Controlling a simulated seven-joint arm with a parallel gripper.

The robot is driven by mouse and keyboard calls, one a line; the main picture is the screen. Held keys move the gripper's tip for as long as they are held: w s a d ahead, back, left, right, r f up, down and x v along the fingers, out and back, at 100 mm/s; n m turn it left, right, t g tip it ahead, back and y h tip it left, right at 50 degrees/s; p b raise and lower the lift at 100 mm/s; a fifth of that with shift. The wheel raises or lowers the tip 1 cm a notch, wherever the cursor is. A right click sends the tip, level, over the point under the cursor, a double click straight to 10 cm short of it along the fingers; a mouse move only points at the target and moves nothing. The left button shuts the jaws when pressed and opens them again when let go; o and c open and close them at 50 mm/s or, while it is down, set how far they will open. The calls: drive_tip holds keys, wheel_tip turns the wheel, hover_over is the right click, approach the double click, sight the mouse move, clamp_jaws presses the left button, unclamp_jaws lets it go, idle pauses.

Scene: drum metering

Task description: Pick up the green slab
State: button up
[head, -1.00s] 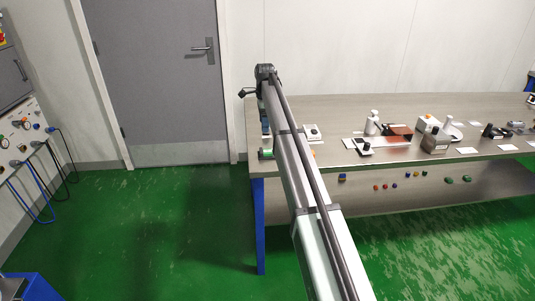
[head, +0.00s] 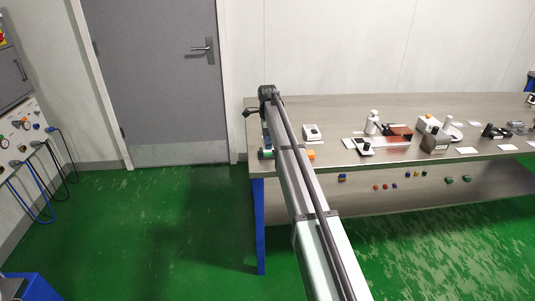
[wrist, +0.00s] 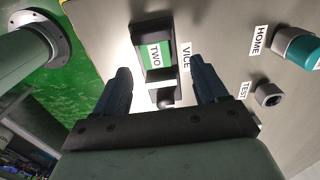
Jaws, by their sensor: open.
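The green slab (wrist: 166,52) shows in the wrist view with a white label reading TWO. It sits in a dark vice (wrist: 140,32), beside a label reading VICE. My gripper (wrist: 160,79) is open, its two dark blue fingers apart on either side of the vice's near end. The slab lies beyond the fingertips and in line with the gap; nothing is held. I cannot tell the exact height between fingertips and slab. In the head view my arm hides most of the gripper and the vice at the left end of the bench.
In the wrist view a teal-and-grey cylinder (wrist: 298,47) stands by the HOME label, and a small grey socket (wrist: 268,95) by TEST.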

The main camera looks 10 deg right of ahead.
drive_tip(key=shift+s+f, duration=0.15)
drive_tip(key=shift+f, duration=1)
drive_tip(key=shift+s+f, duration=0.15)
drive_tip(key=shift+f, duration=0.95)
drive_tip(key=c, duration=1.1)
drive_tip(key=shift+r, duration=0.1)
wheel_tip(320, 180, up, 8)
drive_tip(key=r, duration=0.1)
drive_tip(key=shift+s+d+r, duration=0.1)
drive_tip(key=shift+s+d, duration=0.25)
drive_tip(key=shift+d, duration=4.25)
drive_tip(key=shift+s+d, duration=0.3)
drive_tip(key=shift+d, duration=4.35)
drive_tip(key=shift+s+d+r, duration=0.1)
drive_tip(key=shift+s+d, duration=0.25)
drive_tip(key=shift+d, duration=4.25)
